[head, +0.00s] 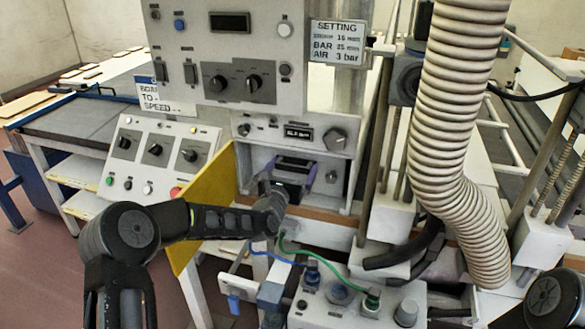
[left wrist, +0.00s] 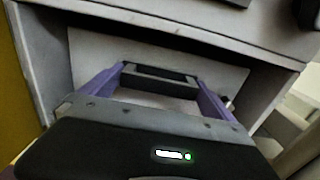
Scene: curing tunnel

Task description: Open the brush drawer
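My left gripper (head: 290,170) reaches into a recessed bay of the grey machine, with its two purple fingers spread wide. Between the fingertips is a dark, block-like piece (left wrist: 160,80) that looks like a handle on the pale front panel (left wrist: 215,75) at the back of the bay. The fingers flank its two ends; I see no clear contact or grip. The panel sits inside the bay, and whether it is the brush drawer's front I cannot tell. My left gripper (left wrist: 158,85) also shows in the left wrist view. My right gripper is out of view.
A yellow panel (head: 205,205) stands at the bay's left, close to my left arm. A ribbed hose (head: 450,130) hangs at the right. A box with blue and green cables (head: 350,300) sits below. A sloped control panel (head: 155,155) is at left.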

